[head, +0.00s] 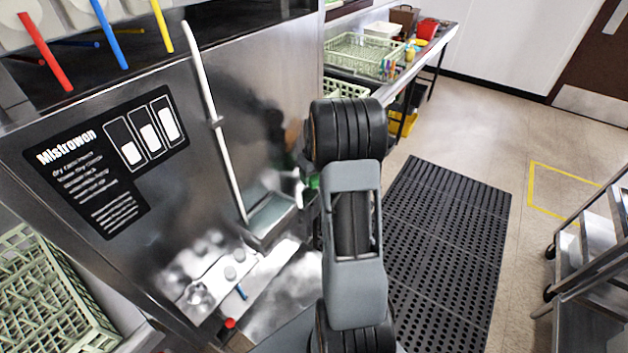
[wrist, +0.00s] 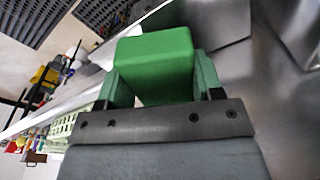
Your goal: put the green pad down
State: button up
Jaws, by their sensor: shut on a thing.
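The green pad (wrist: 155,52) is a block held between the two fingers of my gripper (wrist: 163,82) in the wrist view. The gripper is shut on it, and the pad sticks out past the fingertips. In the head view only a small green patch of the pad (head: 314,182) shows beside my arm; my arm hides most of the gripper. Bare steel lies beside the pad in the wrist view. I cannot tell whether the pad touches any surface.
A steel dish machine (head: 150,85) with a black label stands at the left. Below it is a metal ledge (head: 262,300) with small items. A green rack (head: 45,290) is lower left. A black floor mat (head: 445,240) lies right, a steel cart (head: 590,250) beyond it. A counter (head: 430,50) holds racks and bottles.

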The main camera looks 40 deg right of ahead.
jog(key=shift+w+d+f, duration=0.1)
jog(key=shift+w+f, duration=0.05)
jog(key=shift+f, duration=0.1)
jog(key=shift+f+p, duration=0.3)
jog(key=shift+f, duration=1.3)
